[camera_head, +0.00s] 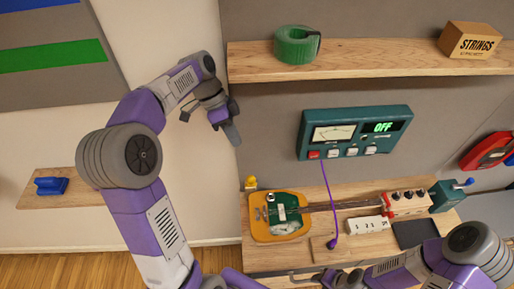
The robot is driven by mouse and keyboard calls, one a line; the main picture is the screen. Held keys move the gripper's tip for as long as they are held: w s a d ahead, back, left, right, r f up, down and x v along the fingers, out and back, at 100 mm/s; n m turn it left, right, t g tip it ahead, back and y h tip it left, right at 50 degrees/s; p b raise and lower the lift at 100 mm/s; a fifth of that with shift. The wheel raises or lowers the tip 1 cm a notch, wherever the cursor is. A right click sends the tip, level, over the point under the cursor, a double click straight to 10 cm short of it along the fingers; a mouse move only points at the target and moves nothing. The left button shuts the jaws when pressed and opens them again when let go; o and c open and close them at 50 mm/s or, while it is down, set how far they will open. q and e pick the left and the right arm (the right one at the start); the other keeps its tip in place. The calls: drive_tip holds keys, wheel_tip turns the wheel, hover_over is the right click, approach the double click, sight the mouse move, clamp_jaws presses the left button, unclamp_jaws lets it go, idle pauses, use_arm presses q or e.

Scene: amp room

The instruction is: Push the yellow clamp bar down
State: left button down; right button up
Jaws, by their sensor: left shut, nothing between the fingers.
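A small yellow piece (251,183) stands at the back left of the wooden bench; I cannot tell for sure whether it is the clamp bar. In front of it lies a yellow-orange fixture (261,232) with a green and white part in its middle. A long neck-like bar runs right from this fixture. My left gripper (231,133) is shut and empty, pointing down, above and left of the bench and apart from the yellow parts. My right gripper (330,278) is low at the bench's front edge, small and partly hidden, its fingers unclear.
A teal meter box (355,132) reading OFF hangs above the bench (315,260). A purple cable (327,197) drops from it to the bench. A shelf (370,66) holds a green roll (297,46) and a STRINGS box (470,40). A white power strip (366,226) lies on the bench.

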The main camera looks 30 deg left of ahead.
sight(251, 182)
use_arm(q)
drive_tip(key=s+x, duration=0.1)
drive_tip(key=x, duration=0.8)
drive_tip(key=shift+s, duration=0.35)
use_arm(e)
drive_tip(key=shift+s+r, duration=0.2)
drive_tip(key=shift+s, duration=0.5)
use_arm(q)
drive_tip(key=shift+d+f, duration=0.1)
drive_tip(key=shift+d, duration=0.1)
use_arm(e)
drive_tip(key=shift+f, duration=0.1)
